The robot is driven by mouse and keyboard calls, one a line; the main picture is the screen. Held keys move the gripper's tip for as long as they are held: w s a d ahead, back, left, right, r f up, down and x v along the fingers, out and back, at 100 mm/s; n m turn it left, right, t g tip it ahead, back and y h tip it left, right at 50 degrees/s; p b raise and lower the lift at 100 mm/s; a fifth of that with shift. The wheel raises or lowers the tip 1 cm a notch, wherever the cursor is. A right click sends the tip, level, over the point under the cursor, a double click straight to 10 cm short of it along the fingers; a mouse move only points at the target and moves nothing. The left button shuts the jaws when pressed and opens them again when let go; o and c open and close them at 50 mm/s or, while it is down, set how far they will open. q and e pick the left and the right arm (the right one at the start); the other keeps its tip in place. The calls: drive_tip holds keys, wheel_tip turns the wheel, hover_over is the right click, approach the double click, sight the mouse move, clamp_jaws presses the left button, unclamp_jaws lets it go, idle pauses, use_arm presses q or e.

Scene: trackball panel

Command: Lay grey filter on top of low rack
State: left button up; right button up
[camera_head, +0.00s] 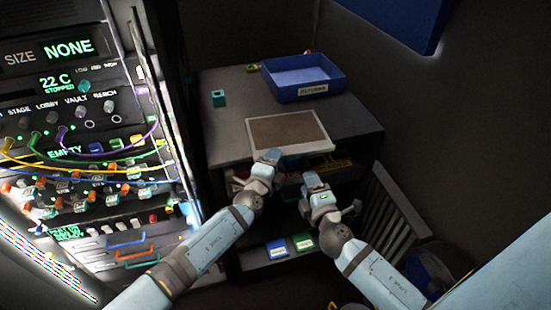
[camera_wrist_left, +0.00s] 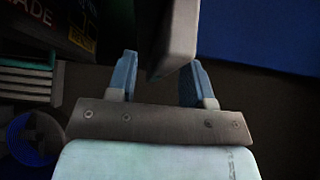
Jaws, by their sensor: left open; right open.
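The grey filter (camera_head: 290,131), a flat panel with a pale frame and brownish-grey middle, lies flat on top of the low rack (camera_head: 225,140), near its front edge. My left gripper (camera_head: 269,156) is at the filter's front left corner, open. In the left wrist view the open left gripper (camera_wrist_left: 160,78) has a finger on each side of a grey slab end (camera_wrist_left: 178,35), which seems to be the filter's edge; I cannot tell whether they touch. My right gripper (camera_head: 312,180) is open and empty, lower, in front of the rack.
A blue tray (camera_head: 302,93) stands at the back of the rack top, with a small teal block (camera_head: 218,98) to its left. A tall panel with cables and knobs (camera_head: 80,140) stands close on the left. Slatted grey boards (camera_head: 385,215) lean at the rack's right.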

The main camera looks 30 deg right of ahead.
use_arm(q)
drive_tip(key=shift+w+d, duration=0.35)
drive_tip(key=shift+d, duration=0.05)
drive_tip(key=shift+c, duration=0.5)
